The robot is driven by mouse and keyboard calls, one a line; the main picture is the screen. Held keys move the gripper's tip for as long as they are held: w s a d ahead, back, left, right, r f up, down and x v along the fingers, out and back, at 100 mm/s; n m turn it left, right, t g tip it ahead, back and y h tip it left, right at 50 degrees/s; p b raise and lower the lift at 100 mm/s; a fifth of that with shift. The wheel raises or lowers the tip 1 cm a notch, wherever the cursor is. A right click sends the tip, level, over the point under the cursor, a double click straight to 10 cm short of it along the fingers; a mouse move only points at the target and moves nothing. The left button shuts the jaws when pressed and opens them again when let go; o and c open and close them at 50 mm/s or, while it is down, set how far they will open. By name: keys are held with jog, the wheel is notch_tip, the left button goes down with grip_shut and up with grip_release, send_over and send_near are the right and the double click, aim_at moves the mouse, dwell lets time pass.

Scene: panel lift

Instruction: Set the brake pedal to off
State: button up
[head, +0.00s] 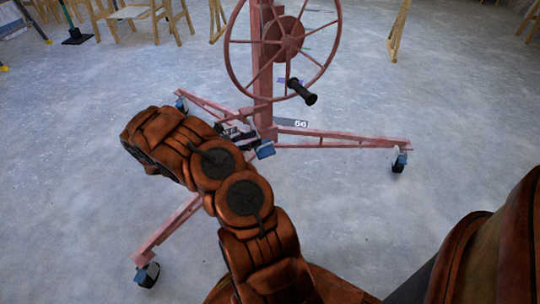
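A pink-red panel lift stands on the floor, with an upright mast (264,95) and a large handwheel (287,42) with a black handle (301,92). Its legs end in blue-and-black casters, one at the right (399,161), one at the front left (147,274) and one at the back left (181,104). A small blue part (265,150) sits low at the mast's foot; I cannot tell whether it is the brake pedal. My orange arm reaches over the left front leg. A dark part with light lettering, apparently my gripper (238,135), shows partly behind the arm near the mast's foot. Its fingers cannot be made out.
A grey plate marked 56 (292,122) is beside the mast's base. Wooden frames stand at the back left (145,14) and back right (398,30). The concrete floor (455,125) is clear to the right of the lift.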

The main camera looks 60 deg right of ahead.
jog(key=n+b, duration=0.2)
send_near(271, 143)
jog(key=x, duration=0.2)
jog(key=shift+m+t+h, duration=0.3)
jog(key=shift+h, duration=0.1)
jog(key=x, duration=0.2)
jog(key=b+x, duration=0.1)
jog(key=x, duration=0.1)
jog(key=b+x, duration=0.1)
jog(key=x, duration=0.1)
jog(key=shift+f, duration=0.35)
jog(key=shift+x, duration=0.9)
jog(key=shift+r, duration=0.1)
jog(key=c, duration=0.6)
jog(key=shift+s, duration=0.1)
grip_shut()
jog(key=shift+s, duration=0.1)
